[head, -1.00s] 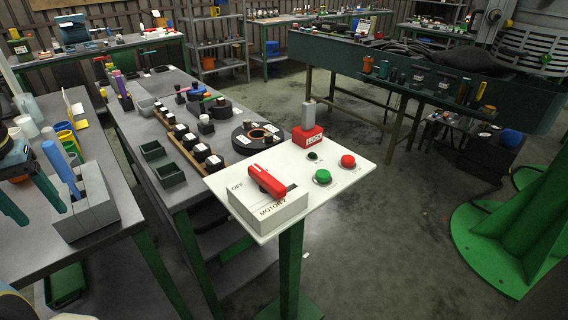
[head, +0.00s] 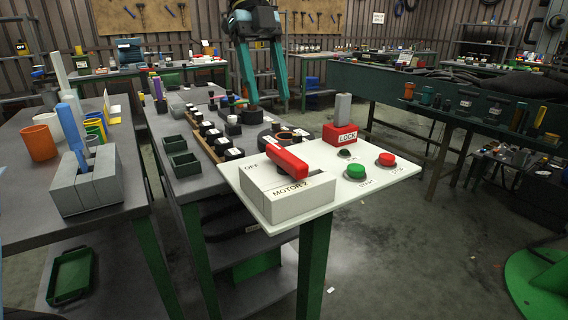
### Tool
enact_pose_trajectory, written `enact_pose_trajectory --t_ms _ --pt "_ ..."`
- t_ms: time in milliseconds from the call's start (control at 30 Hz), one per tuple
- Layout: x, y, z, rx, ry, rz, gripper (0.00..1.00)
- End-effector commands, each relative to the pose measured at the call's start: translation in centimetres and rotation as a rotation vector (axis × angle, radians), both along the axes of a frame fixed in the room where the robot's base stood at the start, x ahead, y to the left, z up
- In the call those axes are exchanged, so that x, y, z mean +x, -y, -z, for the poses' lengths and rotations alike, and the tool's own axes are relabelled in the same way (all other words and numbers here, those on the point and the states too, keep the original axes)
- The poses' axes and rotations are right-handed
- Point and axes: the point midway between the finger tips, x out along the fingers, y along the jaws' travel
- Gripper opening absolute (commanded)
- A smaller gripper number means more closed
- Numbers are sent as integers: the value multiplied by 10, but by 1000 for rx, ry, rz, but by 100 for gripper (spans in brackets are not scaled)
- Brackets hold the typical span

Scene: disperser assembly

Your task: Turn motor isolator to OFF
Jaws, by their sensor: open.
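The motor isolator is a white box labelled MOTOR 2 (head: 290,198) with a red rotary handle (head: 287,157) on top, on a white control panel (head: 395,172). The word OFF is printed at the panel's left, by the handle's far-left side. The handle lies slanted, from upper left to lower right, and its end does not clearly line up with OFF. My gripper (head: 265,98) hangs at the top of the head view, beyond and above the panel. Its two teal fingers point down, spread apart and empty, clear of the handle.
The panel also bears a green START button (head: 356,171), a red STOP button (head: 387,159) and a red LOCK block (head: 340,134) behind them. A grey bench (head: 185,187) with small parts stands left of the panel. Open floor lies to the right.

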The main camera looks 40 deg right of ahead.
Motion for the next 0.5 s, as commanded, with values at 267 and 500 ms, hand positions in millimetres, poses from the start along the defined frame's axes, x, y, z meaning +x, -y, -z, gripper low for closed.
enact_pose_trajectory --t_ms 267,500 --pt "-15 4 15 -18 -14 77 62" --pt "-32 2 57 -16 -14 73 62"
